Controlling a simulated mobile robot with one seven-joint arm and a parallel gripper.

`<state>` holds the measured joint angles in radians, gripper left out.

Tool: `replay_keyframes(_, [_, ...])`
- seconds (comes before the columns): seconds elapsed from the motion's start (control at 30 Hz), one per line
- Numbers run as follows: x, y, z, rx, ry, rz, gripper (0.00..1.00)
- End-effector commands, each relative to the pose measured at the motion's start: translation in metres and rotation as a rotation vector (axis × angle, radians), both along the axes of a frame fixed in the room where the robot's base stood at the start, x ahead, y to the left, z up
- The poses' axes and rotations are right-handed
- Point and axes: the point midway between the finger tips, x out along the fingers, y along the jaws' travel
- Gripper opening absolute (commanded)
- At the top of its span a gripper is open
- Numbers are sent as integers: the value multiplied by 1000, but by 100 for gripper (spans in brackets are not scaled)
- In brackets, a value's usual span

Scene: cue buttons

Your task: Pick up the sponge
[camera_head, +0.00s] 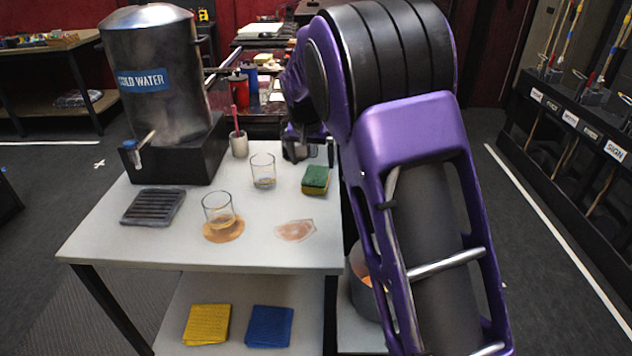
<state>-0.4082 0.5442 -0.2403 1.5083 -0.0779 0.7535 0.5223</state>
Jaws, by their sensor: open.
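A sponge (315,181) with a green top and a yellow lower side lies on the white table (150,245), toward its right edge. My gripper (309,152) is just behind and above the sponge in the picture, small and partly covered by my purple arm. Its dark fingers are apart, with nothing visible between them. The gripper and sponge look apart, but the exact gap is hard to judge.
A clear glass (263,171) stands left of the sponge. Another glass (218,208) stands on a round coaster (224,231). A wet stain (295,230) lies in front. A metal water dispenser (155,75) stands back left. Folded yellow (207,324) and blue cloths (269,326) lie below.

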Motion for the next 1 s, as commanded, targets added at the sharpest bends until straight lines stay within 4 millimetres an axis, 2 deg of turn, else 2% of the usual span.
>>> replay_keyframes(0.03, [4,-1,-11,0,1,-1,100])
replay_keyframes(0.1, [8,-2,-21,0,1,-1,100])
replay_keyframes(0.37, [16,-3,-37,1,-1,-1,100])
replay_keyframes(0.63, [33,-6,-73,1,1,-2,100])
replay_keyframes(0.97, [37,-6,-79,2,-2,0,100])
replay_keyframes(1.0, [37,-6,-79,2,-2,0,96])
